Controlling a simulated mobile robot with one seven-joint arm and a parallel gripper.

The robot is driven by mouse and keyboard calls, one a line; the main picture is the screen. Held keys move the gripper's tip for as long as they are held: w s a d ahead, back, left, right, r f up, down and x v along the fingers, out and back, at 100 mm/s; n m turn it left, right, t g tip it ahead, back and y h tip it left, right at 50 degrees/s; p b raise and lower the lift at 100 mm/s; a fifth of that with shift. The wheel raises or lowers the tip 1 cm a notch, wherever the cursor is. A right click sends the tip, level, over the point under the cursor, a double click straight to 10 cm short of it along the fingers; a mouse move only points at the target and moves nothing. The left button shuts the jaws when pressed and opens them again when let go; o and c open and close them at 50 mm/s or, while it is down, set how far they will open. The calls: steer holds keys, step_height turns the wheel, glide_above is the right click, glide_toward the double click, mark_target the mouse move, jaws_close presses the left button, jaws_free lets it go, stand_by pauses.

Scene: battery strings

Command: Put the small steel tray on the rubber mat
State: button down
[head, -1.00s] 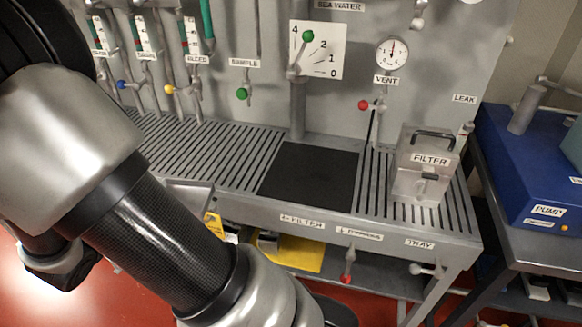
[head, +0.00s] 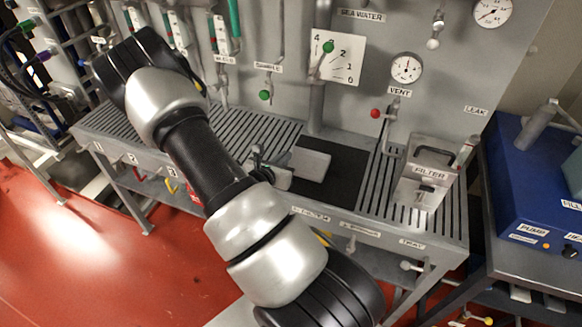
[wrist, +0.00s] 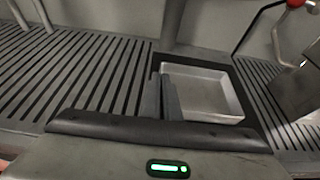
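The small steel tray (head: 311,163) is a shallow, open, grey rectangular pan. In the head view it overlaps the left and back part of the black rubber mat (head: 345,187). In the wrist view the tray (wrist: 205,92) looks level and empty, with the dark mat (wrist: 247,85) showing along its right side. I cannot tell whether it touches the mat or hangs just above it. My gripper (wrist: 163,97) has its two fingers close together around the tray's left wall. In the head view my gripper (head: 258,160) is at the tray's left, partly hidden by my arm.
A slotted bench top (head: 240,130) surrounds the mat. The filter box (head: 425,172) stands to the right of the mat. A vertical pipe (head: 316,105) rises behind it, and a red-knobbed valve (head: 376,113) sits at the back right. The slats left of the tray are bare.

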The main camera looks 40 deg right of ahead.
steer(key=shift+f, duration=2.3)
steer(key=shift+f+b, duration=0.2)
steer(key=shift+b, duration=0.1)
steer(key=c, duration=2)
jaws_free()
